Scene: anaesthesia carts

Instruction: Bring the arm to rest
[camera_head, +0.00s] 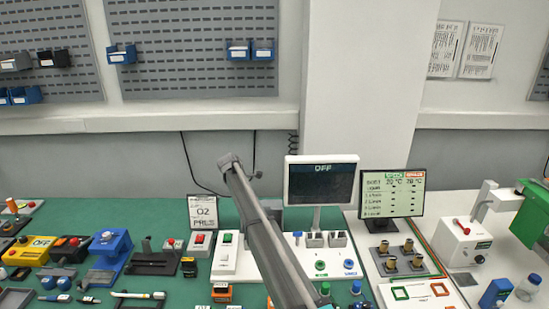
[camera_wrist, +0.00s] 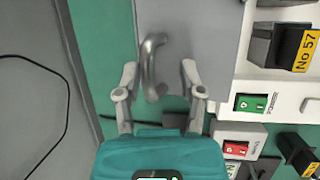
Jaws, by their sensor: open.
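A curved metal handle (camera_wrist: 151,68) on a flat grey panel (camera_wrist: 198,32) appears between the fingers. Gaps show on both sides of it, and the fingers do not grip it. I cannot tell how far it lies below the fingertips. In the head view my grey arm rises from the bottom edge, slanting up and left over the bench. My gripper cannot be made out there.
The green bench (camera_head: 160,212) carries a dark monitor reading OFF (camera_head: 321,184), a second screen (camera_head: 391,193), an O2 sign (camera_head: 202,211) and a blue device (camera_head: 110,242).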

